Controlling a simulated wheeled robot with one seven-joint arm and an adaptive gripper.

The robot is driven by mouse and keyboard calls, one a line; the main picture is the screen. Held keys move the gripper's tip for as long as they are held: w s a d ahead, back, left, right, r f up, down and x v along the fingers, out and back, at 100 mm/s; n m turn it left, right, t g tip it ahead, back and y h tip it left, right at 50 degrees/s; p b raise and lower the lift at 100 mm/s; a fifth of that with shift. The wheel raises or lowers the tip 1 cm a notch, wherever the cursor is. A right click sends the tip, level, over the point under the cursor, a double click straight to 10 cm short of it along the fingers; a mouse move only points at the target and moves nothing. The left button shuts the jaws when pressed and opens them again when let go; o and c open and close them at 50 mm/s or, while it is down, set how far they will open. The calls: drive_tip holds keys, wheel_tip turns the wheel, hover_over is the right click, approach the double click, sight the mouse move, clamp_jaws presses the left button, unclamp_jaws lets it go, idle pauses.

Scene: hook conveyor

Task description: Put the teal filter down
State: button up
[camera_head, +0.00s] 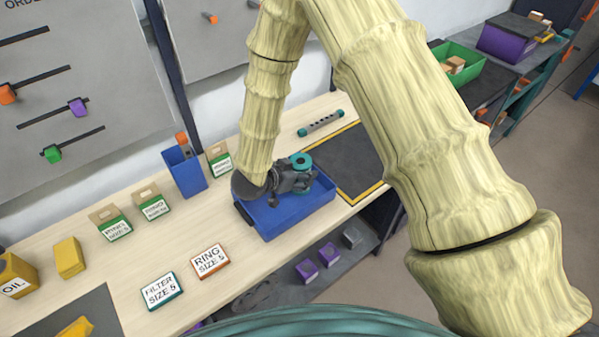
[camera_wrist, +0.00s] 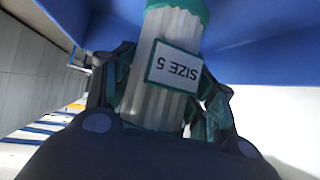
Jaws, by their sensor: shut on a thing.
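The teal filter (camera_head: 301,162) is a short cylinder with a teal end, held at the blue tray (camera_head: 298,221). In the wrist view the filter (camera_wrist: 168,105) has a pale pleated body, teal ends and a "SIZE 5" label that appears upside down. My gripper (camera_head: 296,181) is shut on the filter, with a finger on each side of its body. In the wrist view the blue tray wall (camera_wrist: 255,45) is close behind the filter. I cannot tell whether the filter touches the tray floor.
Label cards "FILTER SIZE 5" (camera_head: 161,291) and "RING SIZE 5" (camera_head: 210,261) lie on the bench left of the tray. A blue bin (camera_head: 185,171) and a small carton (camera_head: 219,159) stand behind. A dark yellow-edged mat (camera_head: 345,165) lies to the right, beside a teal-ended rod (camera_head: 320,123).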

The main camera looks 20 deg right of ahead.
drive_tip(key=shift+f, duration=0.15)
drive_tip(key=o, duration=1.1)
drive_tip(key=shift+o, duration=0.2)
drive_tip(key=b+v, duration=0.3)
drive_tip(key=v, duration=0.9)
drive_tip(key=shift+r, duration=0.2)
